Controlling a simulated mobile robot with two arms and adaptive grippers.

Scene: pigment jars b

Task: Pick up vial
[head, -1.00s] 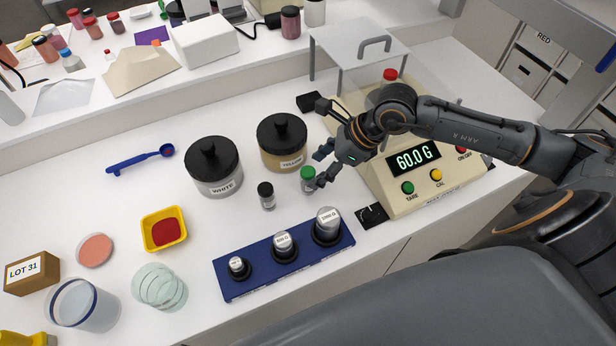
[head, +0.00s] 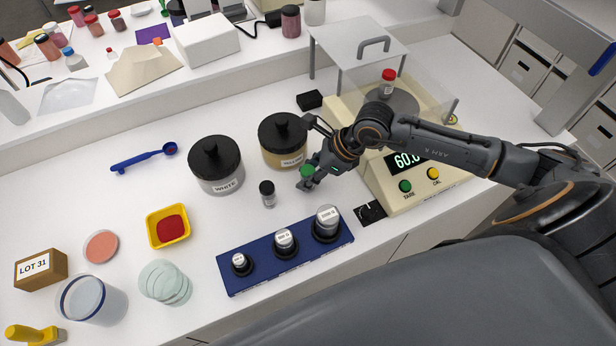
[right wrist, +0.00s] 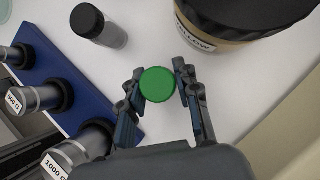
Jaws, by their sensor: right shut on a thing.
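A small vial with a green cap (head: 307,171) stands at the front of the yellow-labelled jar. My right gripper (head: 308,182) is around it with its fingers shut on it. In the right wrist view the green cap (right wrist: 158,85) sits between the two fingers (right wrist: 160,92); the vial's body is hidden under the cap there. A black-capped vial (head: 267,194) stands to the left, apart from the gripper; it also shows in the right wrist view (right wrist: 100,26). A red-capped vial (head: 387,84) is on the balance's pan. My left gripper is not in view.
The jar labelled YELLOW (head: 283,141) is close behind the gripper, with the WHITE jar (head: 216,165) to its left. A blue block with several weights (head: 265,262) lies in front. The balance (head: 418,200) stands at the right. Free table lies left of the WHITE jar.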

